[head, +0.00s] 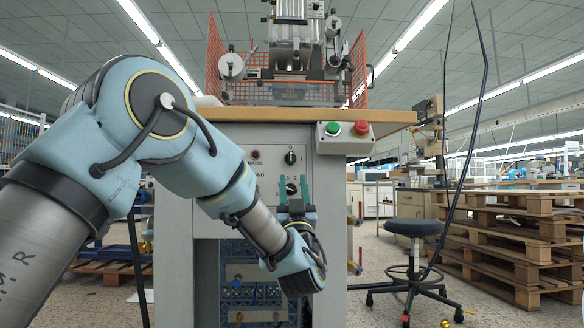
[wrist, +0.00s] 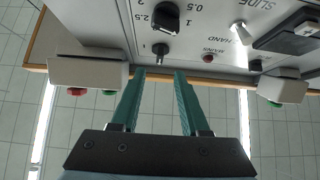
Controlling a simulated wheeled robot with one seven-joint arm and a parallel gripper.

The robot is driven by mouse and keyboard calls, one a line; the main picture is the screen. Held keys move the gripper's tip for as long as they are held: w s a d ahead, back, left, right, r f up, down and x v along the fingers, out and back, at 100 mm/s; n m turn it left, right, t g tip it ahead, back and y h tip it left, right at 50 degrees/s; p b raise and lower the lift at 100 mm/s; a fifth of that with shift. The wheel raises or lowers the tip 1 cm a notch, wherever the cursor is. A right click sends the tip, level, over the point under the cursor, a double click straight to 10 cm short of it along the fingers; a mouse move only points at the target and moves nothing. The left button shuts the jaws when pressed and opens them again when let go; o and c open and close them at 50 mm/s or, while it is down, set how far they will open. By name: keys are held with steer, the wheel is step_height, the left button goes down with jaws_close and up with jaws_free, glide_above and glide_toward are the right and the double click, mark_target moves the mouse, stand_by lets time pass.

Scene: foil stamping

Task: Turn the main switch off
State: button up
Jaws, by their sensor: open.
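In the wrist view, where the panel appears upside down, the switch (wrist: 160,50) is just beyond the fingertips, roughly in line with the gap. Its exact setting is too small to read. My gripper (head: 293,181) is open and empty, its green fingers pointing up in front of the panel. In the wrist view my gripper (wrist: 159,73) shows a clear gap between its fingers; no contact is visible.
A larger black knob (wrist: 165,17) and a toggle (wrist: 242,32) marked HAND are close by. A button box with green and red buttons (head: 343,137) juts out under the wooden top (head: 390,117). A stool (head: 413,228) and pallets (head: 530,240) stand right.

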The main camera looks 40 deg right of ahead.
steer(key=v, duration=0.3)
steer(key=shift+s+a+f, duration=0.1)
steer(key=shift+f, duration=0.1)
stand_by(0.4)
